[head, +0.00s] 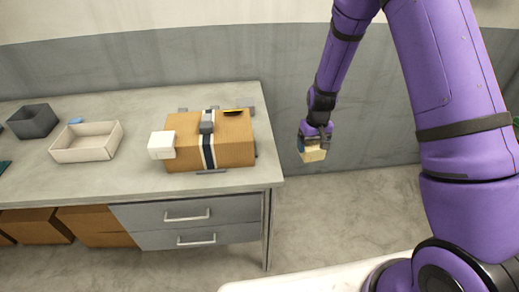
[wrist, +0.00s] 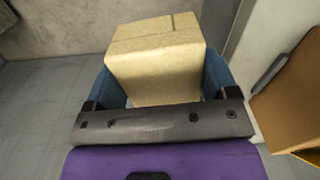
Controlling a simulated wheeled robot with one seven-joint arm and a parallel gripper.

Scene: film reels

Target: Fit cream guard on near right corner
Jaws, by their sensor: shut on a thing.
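My gripper (head: 314,146) is shut on a cream guard (head: 313,155), a pale yellow block. It hangs in the air to the right of the table, over the floor. In the wrist view the cream guard (wrist: 155,60) sits between blue fingers. The brown box (head: 235,145) lies on the table near its right end, with a dark and white band around its middle. A white guard (head: 161,145) covers its near left corner. The box also shows at the right edge of the wrist view (wrist: 290,105). The box's near right corner looks bare in the head view.
The grey table (head: 130,182) has drawers below. Grey pieces lie close around the box. A wall runs behind.

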